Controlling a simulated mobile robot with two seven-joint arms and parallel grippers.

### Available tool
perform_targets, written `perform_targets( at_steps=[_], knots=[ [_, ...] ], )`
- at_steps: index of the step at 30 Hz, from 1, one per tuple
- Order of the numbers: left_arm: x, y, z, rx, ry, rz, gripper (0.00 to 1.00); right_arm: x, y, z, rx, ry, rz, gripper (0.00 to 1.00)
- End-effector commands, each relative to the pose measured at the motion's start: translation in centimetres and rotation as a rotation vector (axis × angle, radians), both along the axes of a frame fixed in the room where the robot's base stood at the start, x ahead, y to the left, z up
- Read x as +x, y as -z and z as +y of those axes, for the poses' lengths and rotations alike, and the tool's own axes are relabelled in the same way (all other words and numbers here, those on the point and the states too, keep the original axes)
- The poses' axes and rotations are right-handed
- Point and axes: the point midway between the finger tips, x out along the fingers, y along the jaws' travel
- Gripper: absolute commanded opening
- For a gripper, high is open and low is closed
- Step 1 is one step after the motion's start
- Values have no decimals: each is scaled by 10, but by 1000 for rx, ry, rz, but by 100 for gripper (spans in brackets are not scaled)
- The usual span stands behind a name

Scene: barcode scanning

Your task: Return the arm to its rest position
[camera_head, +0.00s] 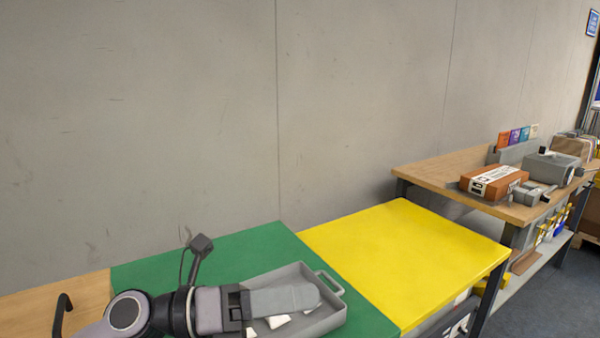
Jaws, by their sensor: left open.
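My left gripper (300,298) comes in from the bottom left and hangs over a grey tray (335,287). Its fingers point right and overlap in this view, so the gap between them is hard to see; it is open, and no object shows held in it. White items (275,322) lie in the tray, partly hidden by the gripper. Whether the gripper touches the tray I cannot tell. My right gripper is not in view.
The tray stands on a green table area (235,258), beside a clear yellow one (405,245). A wooden bench (440,178) at the right holds an orange-brown box (493,182) and a grey device (552,168). A grey wall (200,120) stands behind.

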Motion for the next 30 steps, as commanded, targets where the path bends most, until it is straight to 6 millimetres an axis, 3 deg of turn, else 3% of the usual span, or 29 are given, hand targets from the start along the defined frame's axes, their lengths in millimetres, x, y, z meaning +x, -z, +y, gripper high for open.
perform_targets(
  at_steps=[3, 6, 11, 16, 20, 23, 27, 30],
  knots=[
    [7, -21, 7, -256, -125, 178, 68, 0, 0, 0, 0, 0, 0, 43],
    [20, -29, 25, -450, -246, 342, 68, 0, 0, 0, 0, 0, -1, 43],
    [43, -16, 69, -722, -464, 631, 68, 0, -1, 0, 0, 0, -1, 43],
    [53, 33, 122, -957, -726, 966, 68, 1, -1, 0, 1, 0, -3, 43],
    [43, 88, 160, -1092, -945, 1234, 68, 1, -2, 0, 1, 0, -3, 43],
    [21, 136, 183, -1168, -1121, 1443, 68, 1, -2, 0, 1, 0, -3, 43],
    [-26, 197, 206, -1227, -1369, 1721, 68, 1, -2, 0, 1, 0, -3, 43],
    [-62, 228, 215, -1235, -1519, 1882, 68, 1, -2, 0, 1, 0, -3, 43]
  ],
)
